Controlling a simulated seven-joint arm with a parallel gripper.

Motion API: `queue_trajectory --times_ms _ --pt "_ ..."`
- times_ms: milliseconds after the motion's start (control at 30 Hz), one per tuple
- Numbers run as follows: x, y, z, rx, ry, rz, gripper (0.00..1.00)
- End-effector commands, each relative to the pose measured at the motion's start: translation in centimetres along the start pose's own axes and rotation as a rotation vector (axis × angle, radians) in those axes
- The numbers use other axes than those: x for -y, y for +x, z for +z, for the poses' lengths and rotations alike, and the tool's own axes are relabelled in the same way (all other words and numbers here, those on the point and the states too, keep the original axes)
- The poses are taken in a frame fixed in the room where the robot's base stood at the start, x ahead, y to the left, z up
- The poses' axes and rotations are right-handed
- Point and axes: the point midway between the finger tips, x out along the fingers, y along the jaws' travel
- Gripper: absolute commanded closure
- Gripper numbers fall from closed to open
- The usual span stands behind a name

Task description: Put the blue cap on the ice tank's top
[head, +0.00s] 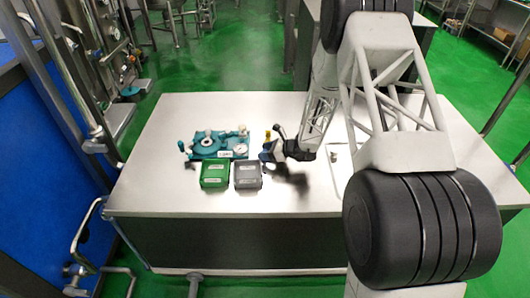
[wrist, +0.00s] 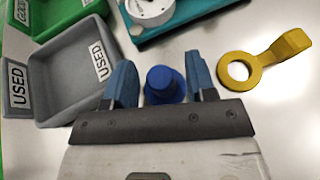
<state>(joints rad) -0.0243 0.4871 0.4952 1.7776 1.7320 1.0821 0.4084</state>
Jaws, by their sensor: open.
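The blue cap (wrist: 163,86) stands on the pale table between the two blue fingers of my gripper (wrist: 160,68) in the wrist view. The fingers are open, one on each side of it, with a gap visible on both sides. In the head view my gripper (head: 268,152) is low over the table, right of a teal fixture (head: 208,146); I cannot make out the cap there. The fixture also shows at the top of the wrist view (wrist: 215,14), with a white round part on it. I cannot tell which part is the ice tank.
A grey tray (wrist: 60,65) labelled USED lies left of my gripper, beside a green tray (head: 214,185). A yellow ring with a handle (wrist: 285,50) lies to the right in the wrist view. The left part of the table (head: 150,185) is clear.

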Motion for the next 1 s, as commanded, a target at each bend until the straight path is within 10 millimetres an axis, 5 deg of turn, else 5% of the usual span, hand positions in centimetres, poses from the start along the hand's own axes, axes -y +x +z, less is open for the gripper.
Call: queue_trajectory --times_ms 700,1000 --pt "0.1 -9.6 -0.1 0.000 0.001 -0.002 0.49" --pt "0.0 -11.7 0.0 0.000 0.001 -0.001 0.49"
